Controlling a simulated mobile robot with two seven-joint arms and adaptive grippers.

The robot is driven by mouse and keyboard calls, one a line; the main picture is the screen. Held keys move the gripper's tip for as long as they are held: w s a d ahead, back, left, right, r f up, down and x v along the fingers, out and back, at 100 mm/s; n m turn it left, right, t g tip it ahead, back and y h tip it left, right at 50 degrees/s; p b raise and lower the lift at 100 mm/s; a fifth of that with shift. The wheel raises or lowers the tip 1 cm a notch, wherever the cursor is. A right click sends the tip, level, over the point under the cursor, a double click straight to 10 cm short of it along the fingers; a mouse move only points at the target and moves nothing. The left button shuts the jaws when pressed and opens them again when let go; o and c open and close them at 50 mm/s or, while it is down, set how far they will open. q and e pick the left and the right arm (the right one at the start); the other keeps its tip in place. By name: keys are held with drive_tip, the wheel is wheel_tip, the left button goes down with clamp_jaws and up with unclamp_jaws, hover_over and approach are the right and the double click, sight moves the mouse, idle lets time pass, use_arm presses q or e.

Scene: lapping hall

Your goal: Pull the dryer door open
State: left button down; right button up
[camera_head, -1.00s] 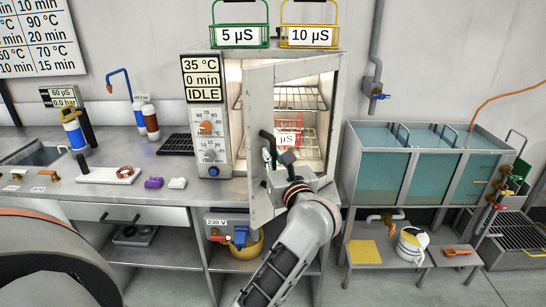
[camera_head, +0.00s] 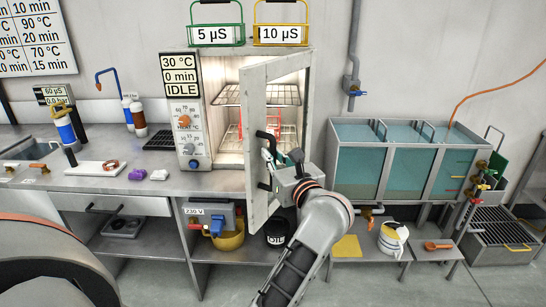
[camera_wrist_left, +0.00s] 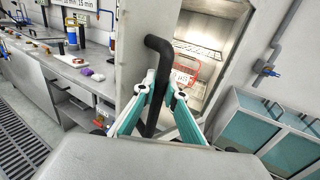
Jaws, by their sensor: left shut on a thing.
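The dryer (camera_head: 182,133) stands on the bench with its grey door (camera_head: 253,112) swung well open toward me. Inside show wire shelves (camera_head: 262,95) and a red basket. The black bar handle (camera_head: 265,135) is on the door; in the left wrist view the handle (camera_wrist_left: 153,62) rises between the teal fingers. My left gripper (camera_head: 270,156) is shut on the handle, its fingers on either side of the bar in the left wrist view (camera_wrist_left: 161,95). The gripper partly hides the handle's lower part. My right gripper is not in view.
Green (camera_head: 217,35) and yellow (camera_head: 280,35) baskets stand on the dryer. Tanks (camera_head: 385,170) stand to the right, with a low shelf (camera_head: 348,247) holding a white jug (camera_head: 392,240). A black container (camera_head: 278,232) sits beneath the bench near my arm.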

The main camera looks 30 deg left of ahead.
use_arm(q)
drive_tip(key=shift+d+f+g, duration=0.2)
drive_tip(key=shift+d+g, duration=0.1)
drive_tip(key=shift+d, duration=0.1)
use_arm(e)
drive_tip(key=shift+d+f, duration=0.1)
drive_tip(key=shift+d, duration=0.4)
use_arm(q)
drive_tip(key=c, duration=2.1)
unclamp_jaws()
drive_tip(key=shift+s+r, duration=0.1)
drive_tip(key=shift+r, duration=0.05)
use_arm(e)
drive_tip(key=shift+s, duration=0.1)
use_arm(q)
drive_tip(key=shift+r, duration=0.1)
